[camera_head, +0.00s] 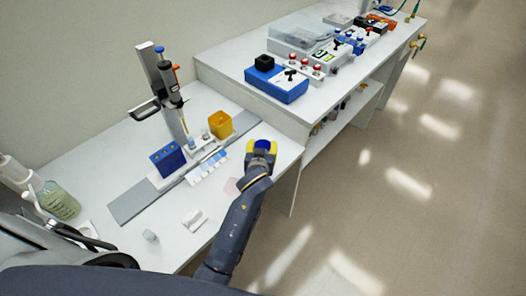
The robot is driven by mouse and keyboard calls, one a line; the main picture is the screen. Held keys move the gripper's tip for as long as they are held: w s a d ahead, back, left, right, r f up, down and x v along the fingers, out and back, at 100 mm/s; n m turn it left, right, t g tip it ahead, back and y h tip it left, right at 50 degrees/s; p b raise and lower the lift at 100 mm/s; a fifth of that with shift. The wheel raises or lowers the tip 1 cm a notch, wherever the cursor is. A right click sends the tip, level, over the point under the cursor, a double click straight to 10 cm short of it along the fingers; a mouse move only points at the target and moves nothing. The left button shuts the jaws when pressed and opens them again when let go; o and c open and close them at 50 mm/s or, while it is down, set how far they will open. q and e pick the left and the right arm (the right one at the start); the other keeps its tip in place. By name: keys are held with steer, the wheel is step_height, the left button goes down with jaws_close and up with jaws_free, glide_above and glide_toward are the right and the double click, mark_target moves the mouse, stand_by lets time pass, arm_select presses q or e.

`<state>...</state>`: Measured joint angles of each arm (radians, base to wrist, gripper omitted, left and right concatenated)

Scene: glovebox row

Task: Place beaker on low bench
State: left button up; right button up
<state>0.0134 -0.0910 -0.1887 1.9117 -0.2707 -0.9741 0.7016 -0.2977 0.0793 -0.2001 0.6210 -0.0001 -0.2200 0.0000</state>
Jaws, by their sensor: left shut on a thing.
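A clear beaker (61,203) with pale green liquid shows at the left edge of the camera_head view, slightly tilted in the picture. My left gripper (43,212) is shut on it. Its dark links and the near arm hide the beaker's lower side, and I cannot tell whether its base touches a surface. The low bench (130,226) is the nearer white top, with bare room along its front part.
A blue rack (167,160), a pipette stand (163,90) and a yellow cup (220,125) stand along the low bench's back. A small white block (194,219) and a small vial (150,236) lie near the front. A dark arm of mine crosses the bench's right end.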

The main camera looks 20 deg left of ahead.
arm_select(q)
steer(key=shift+f, duration=1.15)
steer(key=shift+f, duration=0.1)
steer(key=o, duration=1.2)
steer(key=shift+s+d, duration=0.1)
steer(key=v, duration=0.7)
steer(key=shift+s, duration=0.15)
